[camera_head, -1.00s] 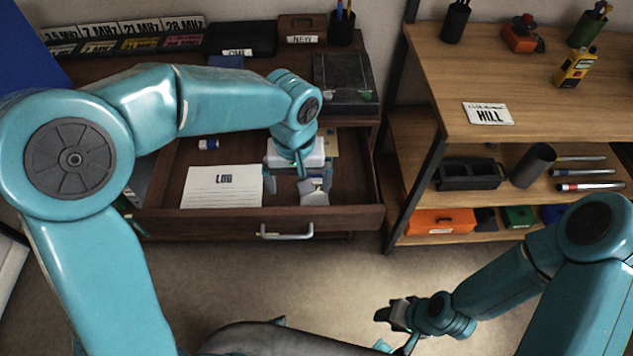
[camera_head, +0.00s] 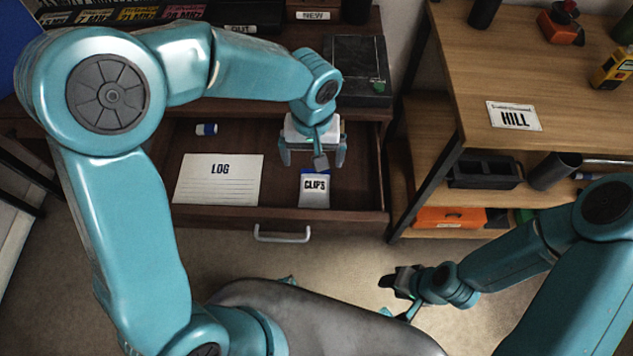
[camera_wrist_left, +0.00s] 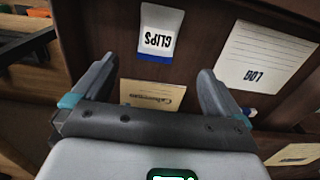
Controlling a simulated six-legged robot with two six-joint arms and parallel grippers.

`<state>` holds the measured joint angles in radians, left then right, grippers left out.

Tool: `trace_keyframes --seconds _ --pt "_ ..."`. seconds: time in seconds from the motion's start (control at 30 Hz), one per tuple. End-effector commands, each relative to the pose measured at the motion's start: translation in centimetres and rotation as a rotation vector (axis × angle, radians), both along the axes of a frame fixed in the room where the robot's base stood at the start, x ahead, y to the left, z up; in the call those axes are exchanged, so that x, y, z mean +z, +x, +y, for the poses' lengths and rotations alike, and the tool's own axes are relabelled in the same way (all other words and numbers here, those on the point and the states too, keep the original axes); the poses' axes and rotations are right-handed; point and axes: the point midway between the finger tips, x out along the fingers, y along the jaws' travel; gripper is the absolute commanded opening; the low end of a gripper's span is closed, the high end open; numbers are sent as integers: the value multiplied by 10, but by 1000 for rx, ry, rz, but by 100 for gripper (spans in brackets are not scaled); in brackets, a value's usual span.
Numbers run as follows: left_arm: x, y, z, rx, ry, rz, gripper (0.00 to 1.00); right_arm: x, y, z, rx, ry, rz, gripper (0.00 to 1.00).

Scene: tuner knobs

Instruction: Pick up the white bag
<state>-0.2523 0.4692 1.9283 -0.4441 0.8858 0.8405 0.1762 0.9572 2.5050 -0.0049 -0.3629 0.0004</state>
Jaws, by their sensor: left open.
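The white bag (camera_head: 314,190), marked CLIPS with a blue top edge, lies flat in the open drawer (camera_head: 250,214) near its front. It also shows in the left wrist view (camera_wrist_left: 158,32), beyond the fingertips and between their lines. My left gripper (camera_head: 313,164) is open and empty above the drawer, just behind the bag in the head view and apart from it. Its two fingers also show in the left wrist view (camera_wrist_left: 152,80). My right gripper (camera_head: 392,282) hangs over the floor in front of the shelf; its jaws are too dark and small to judge.
A white LOG pad (camera_head: 218,180) lies left of the bag in the drawer. A blue-and-white eraser-like item (camera_head: 206,129) lies behind it. A tan card (camera_wrist_left: 152,95) lies under the left gripper. The drawer front has a metal handle (camera_head: 282,234). A wooden shelf (camera_head: 470,100) stands at right.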

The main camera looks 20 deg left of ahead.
Motion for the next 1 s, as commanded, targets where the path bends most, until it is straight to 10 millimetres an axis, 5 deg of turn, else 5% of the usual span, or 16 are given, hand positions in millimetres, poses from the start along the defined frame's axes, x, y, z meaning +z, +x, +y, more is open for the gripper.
trace_keyframes --seconds 0.2,0.7,1.0 --pt "-49 -3 0 0 1 4 100 -5 0 0 0 0 0 43" --pt "-110 5 -4 1 0 4 100 -5 0 0 0 0 0 43" --pt "-118 7 -4 0 -1 0 100 -5 0 0 0 0 0 43"
